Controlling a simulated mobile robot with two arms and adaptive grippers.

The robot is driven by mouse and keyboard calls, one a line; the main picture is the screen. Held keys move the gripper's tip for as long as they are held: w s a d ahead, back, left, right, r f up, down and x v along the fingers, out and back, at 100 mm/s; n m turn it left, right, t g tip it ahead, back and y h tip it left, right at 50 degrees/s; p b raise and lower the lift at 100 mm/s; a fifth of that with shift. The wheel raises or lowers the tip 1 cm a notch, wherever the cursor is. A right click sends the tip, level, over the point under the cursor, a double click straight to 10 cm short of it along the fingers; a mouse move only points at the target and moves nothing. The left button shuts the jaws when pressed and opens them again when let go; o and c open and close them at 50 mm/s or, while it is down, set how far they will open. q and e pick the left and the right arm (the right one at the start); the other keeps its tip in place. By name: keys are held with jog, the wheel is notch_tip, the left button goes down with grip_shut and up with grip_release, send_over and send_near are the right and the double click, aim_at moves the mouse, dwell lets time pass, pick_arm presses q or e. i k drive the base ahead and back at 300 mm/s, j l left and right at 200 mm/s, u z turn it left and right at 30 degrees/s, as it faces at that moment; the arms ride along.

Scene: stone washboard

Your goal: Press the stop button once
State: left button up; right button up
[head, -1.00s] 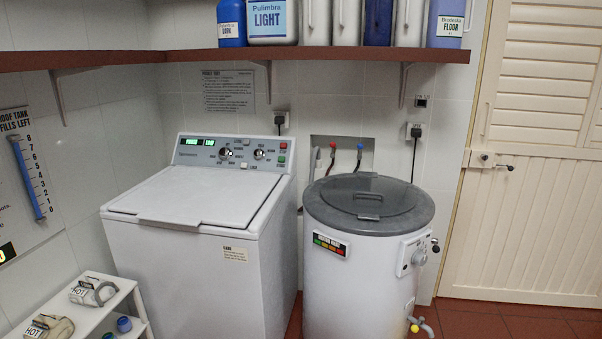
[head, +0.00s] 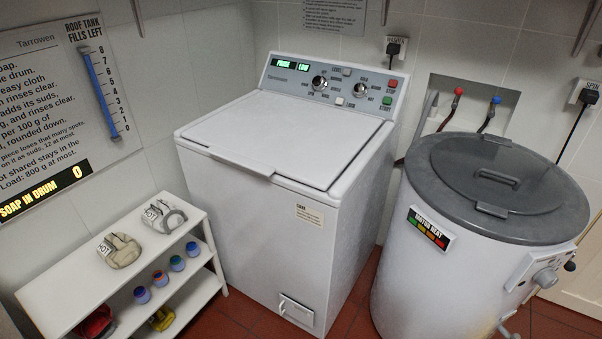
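The stop button is the small red button (head: 393,83) at the right end of the washing machine's grey control panel (head: 333,86). The word STOP is printed beside it. A green button (head: 386,100) labelled START sits just below it. The white washing machine (head: 270,214) stands in the middle of the head view with its lid shut. Neither of my grippers is in view.
A round white spinner (head: 430,270) with a grey lid stands close on the right. A white shelf (head: 60,285) with cloth pieces and small coloured jars stands on the left. A wall board (head: 60,90) reads soap in drum 0. Red floor tiles show between the machines.

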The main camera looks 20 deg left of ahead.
aim_at(393, 84)
jog(key=i+u, duration=0.35)
jog(key=i, duration=0.15)
jog(key=i+l+u, duration=0.15)
jog(key=i+u, duration=0.25)
jog(key=i, duration=0.15)
